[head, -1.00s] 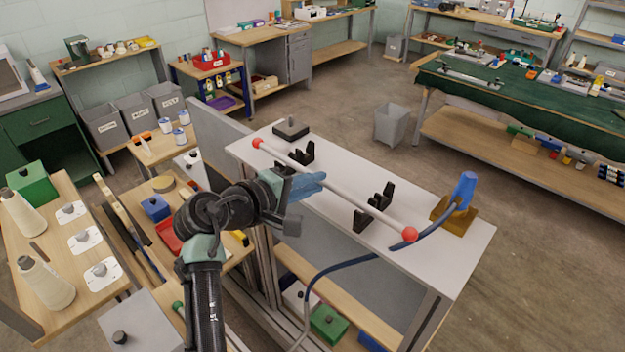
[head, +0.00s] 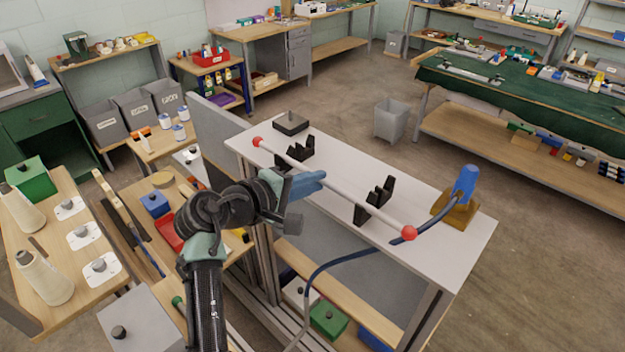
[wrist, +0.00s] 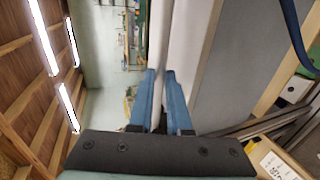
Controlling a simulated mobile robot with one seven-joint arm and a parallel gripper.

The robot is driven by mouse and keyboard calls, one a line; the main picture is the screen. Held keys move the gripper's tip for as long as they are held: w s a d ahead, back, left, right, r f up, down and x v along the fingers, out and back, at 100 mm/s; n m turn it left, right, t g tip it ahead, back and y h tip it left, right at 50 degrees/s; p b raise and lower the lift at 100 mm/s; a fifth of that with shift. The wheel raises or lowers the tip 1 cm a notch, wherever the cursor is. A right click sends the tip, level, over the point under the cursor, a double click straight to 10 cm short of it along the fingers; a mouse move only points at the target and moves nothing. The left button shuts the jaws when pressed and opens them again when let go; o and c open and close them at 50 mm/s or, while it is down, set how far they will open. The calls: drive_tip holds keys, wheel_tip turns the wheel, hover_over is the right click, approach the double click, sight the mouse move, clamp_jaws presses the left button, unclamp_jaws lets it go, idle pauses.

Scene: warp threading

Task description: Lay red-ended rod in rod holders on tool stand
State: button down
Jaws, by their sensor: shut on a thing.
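The pale rod (head: 338,190) has a red ball at each end, the left one (head: 257,141) and the right one (head: 409,232). It runs lengthwise over the white top of the tool stand (head: 455,255). My gripper (head: 322,178) is shut on the rod left of its middle; the wrist view shows the rod between the blue fingers (wrist: 161,85). Two black pronged rod holders stand on the top, one left (head: 302,148) and one right (head: 376,200). In the head view the rod passes on their near side; its height above the top is unclear.
A blue tool in a brown block (head: 455,212), with a dark blue hose, stands at the right end near the right red ball. A dark block (head: 291,123) sits at the back left of the top. A grey bin (head: 391,120) stands on the floor behind.

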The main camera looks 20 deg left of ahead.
drive_tip(key=c, duration=0.8)
unclamp_jaws()
drive_tip(key=shift+s, duration=0.1)
drive_tip(key=b+v, duration=0.4)
drive_tip(key=v, duration=0.9)
drive_tip(key=w+d+r+m+t+y+b, duration=0.1)
drive_tip(key=w+d+r+m+t+y, duration=0.2)
drive_tip(key=d+r, duration=0.45)
drive_tip(key=w+d+r+m+t+y+b, duration=0.1)
drive_tip(key=w+d+r+m+t, duration=0.2)
drive_tip(key=d+r+m, duration=0.45)
drive_tip(key=s+d+r+m+t, duration=0.1)
drive_tip(key=s+d+r+t, duration=0.1)
drive_tip(key=s+d+r, duration=0.1)
drive_tip(key=s+d+r+m+t, duration=0.1)
drive_tip(key=s+d+r+t, duration=0.2)
drive_tip(key=s+r, duration=0.3)
drive_tip(key=s+d+r+m+t, duration=0.1)
drive_tip(key=s+d+r+t, duration=0.2)
drive_tip(key=s+r, duration=0.2)
wheel_tip(320, 180, up, 3)
drive_tip(key=shift+d+f+m+y+b, duration=0.1)
drive_tip(key=shift+m+y+b, duration=0.15)
drive_tip(key=shift+y+b, duration=0.15)
